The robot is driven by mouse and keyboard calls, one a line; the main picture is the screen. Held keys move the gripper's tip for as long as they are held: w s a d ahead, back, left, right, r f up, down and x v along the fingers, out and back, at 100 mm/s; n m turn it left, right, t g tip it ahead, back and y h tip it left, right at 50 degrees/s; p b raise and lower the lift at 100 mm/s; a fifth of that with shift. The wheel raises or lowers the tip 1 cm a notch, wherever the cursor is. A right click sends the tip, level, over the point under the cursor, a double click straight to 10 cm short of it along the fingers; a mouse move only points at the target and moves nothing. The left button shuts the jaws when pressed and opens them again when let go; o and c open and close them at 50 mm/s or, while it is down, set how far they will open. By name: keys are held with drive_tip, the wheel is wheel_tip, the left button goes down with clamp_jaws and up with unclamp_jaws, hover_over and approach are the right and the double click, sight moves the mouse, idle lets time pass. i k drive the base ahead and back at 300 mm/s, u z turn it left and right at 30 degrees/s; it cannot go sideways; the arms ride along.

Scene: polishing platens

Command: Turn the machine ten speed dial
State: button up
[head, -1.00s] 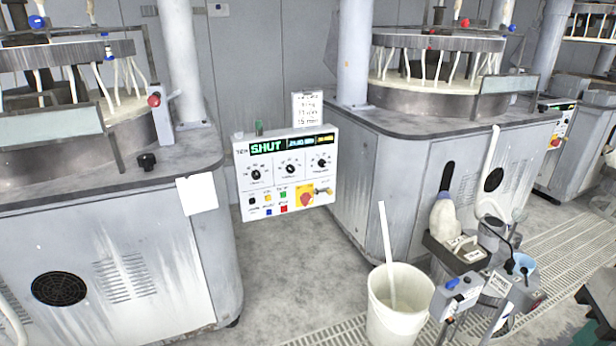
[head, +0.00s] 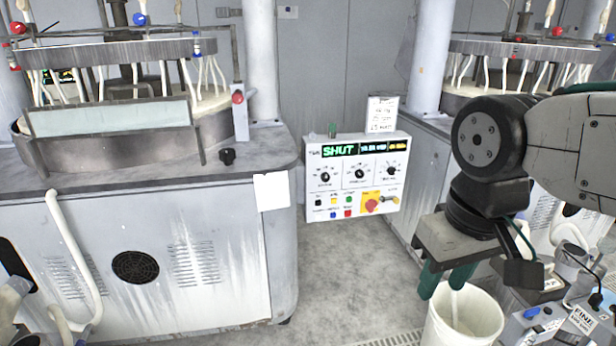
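The white control panel (head: 354,190) stands between two polishing machines, in the middle of the head view. Its display (head: 339,151) shows a small label that looks like "TEN", then "SHUT" in green. Below are three black dials in a row: a left dial (head: 326,177), a middle dial (head: 359,173) and a right dial (head: 393,171). Their labels are too small to read, so I cannot tell which is speed. My gripper (head: 442,287) points down, right of and below the panel, apart from it. Its two green fingers are spread, with nothing seen between them.
A white bucket (head: 462,325) stands below my gripper. The left machine (head: 150,250) has a paper sheet on its corner and a black knob (head: 227,156) on top. A notice card (head: 381,114) rises behind the panel. The floor (head: 345,280) before the panel is clear.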

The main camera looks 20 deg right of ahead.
sight(359, 175)
drive_tip(key=u, duration=0.1)
drive_tip(key=i, duration=1.35)
drive_tip(key=z, duration=0.8)
